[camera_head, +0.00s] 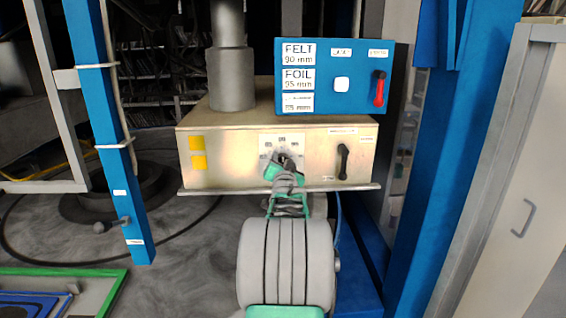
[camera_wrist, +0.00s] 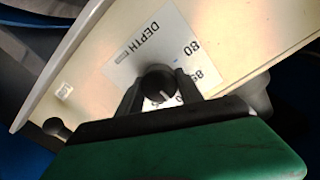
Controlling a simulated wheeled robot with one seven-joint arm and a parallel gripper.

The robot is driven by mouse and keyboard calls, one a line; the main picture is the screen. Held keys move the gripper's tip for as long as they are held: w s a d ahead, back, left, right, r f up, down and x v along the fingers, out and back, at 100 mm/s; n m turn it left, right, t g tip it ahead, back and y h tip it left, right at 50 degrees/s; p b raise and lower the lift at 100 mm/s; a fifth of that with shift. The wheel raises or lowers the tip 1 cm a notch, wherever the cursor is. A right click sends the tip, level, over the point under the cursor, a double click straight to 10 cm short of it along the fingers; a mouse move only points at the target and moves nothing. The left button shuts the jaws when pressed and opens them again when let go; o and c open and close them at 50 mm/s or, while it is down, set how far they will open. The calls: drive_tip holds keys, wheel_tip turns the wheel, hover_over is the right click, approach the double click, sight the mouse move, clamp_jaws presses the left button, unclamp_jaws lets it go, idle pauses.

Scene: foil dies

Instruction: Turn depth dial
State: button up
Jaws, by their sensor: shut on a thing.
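The depth dial (camera_wrist: 158,84) is a dark round knob with a pale pointer line, on a white plate (camera_wrist: 135,52) lettered DEPTH with numbers such as 80 and 85. In the wrist view my gripper (camera_wrist: 159,88) has one dark finger on each side of the knob and is shut on it. The pointer line is partly visible, but part of the scale is hidden by my gripper. In the head view my gripper (camera_head: 285,163) reaches the front of the cream box (camera_head: 225,160) and covers the dial.
A black lever handle (camera_head: 343,162) sticks out right of the dial. A blue panel (camera_head: 325,95) above carries FELT 90 mm and FOIL 95 mm labels, a white button (camera_head: 341,84) and a red-handled switch (camera_head: 380,90). Blue posts stand left (camera_head: 110,130) and right (camera_head: 440,150).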

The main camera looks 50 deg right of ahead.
drive_tip(key=shift+f+b, duration=0.2)
drive_tip(key=shift+b, duration=0.4)
drive_tip(key=shift+f+n+b, duration=0.15)
drive_tip(key=shift+n+b, duration=0.45)
drive_tip(key=shift+b, duration=0.5)
drive_tip(key=n+b, duration=0.2)
drive_tip(key=b, duration=0.2)
drive_tip(key=shift+f+b, duration=0.15)
drive_tip(key=shift+b, duration=0.2)
drive_tip(key=n+b, duration=0.3)
drive_tip(key=b, duration=0.2)
drive_tip(key=n+b, duration=0.2)
drive_tip(key=shift+r+n+b, duration=0.3)
drive_tip(key=shift+r+b, duration=0.05)
drive_tip(key=shift+r, duration=0.1)
drive_tip(key=o, duration=1.3)
drive_tip(key=shift+o, duration=0.2)
